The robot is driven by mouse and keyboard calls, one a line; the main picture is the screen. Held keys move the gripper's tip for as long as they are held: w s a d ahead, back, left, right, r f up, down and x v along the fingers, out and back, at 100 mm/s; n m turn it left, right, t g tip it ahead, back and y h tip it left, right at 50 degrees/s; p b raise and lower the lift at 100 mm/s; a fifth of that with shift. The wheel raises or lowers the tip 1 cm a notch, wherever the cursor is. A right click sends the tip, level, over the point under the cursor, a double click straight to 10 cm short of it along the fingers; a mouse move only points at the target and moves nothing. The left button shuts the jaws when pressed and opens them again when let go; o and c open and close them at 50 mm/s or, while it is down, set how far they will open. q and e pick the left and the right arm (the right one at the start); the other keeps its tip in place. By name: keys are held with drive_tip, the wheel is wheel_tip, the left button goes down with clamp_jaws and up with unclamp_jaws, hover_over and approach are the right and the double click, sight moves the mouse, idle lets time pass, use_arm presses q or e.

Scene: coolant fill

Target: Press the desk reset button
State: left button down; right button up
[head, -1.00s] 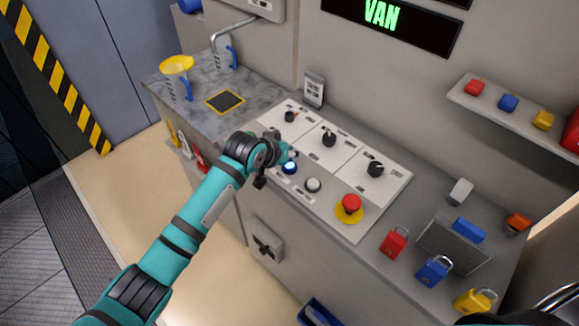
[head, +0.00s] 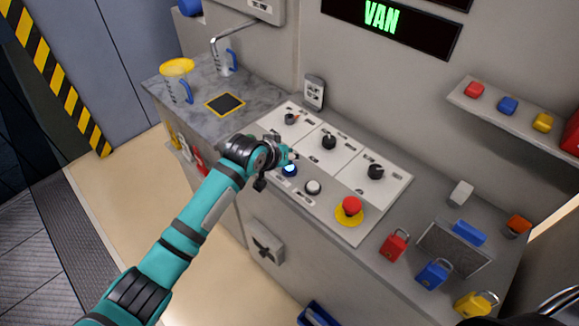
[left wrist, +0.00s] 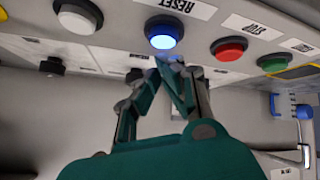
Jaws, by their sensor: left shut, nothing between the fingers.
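The reset button is a round blue lit button (head: 290,169) on the front strip of the desk panel. In the left wrist view the lit blue button (left wrist: 161,39) has a dark collar, with an upside-down RESET label (left wrist: 171,6) beside it. My left gripper (head: 289,156) is at the button in the head view. In the left wrist view its closed fingertips (left wrist: 169,64) lie just below the button's lower edge, with nothing between them. I cannot tell whether they touch the button. My right gripper is not in view.
A white button (head: 313,186) and a red mushroom button on a yellow base (head: 350,206) sit to the right. Black knobs (head: 329,141) stand behind. The left wrist view also shows red (left wrist: 229,49) and green (left wrist: 273,62) buttons. Padlocks (head: 394,244) stand on the right.

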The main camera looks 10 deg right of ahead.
sight(290, 168)
use_arm(q)
drive_tip(key=shift+f, duration=0.15)
drive_tip(key=shift+f, duration=0.25)
drive_tip(key=shift+f, duration=0.6)
idle(1.0)
drive_tip(key=shift+r, duration=0.15)
drive_tip(key=shift+r+p, duration=0.8)
drive_tip(key=shift+p, duration=0.1)
wheel_tip(290, 168, up, 5)
drive_tip(key=p, duration=0.5)
drive_tip(key=shift+r, duration=0.1)
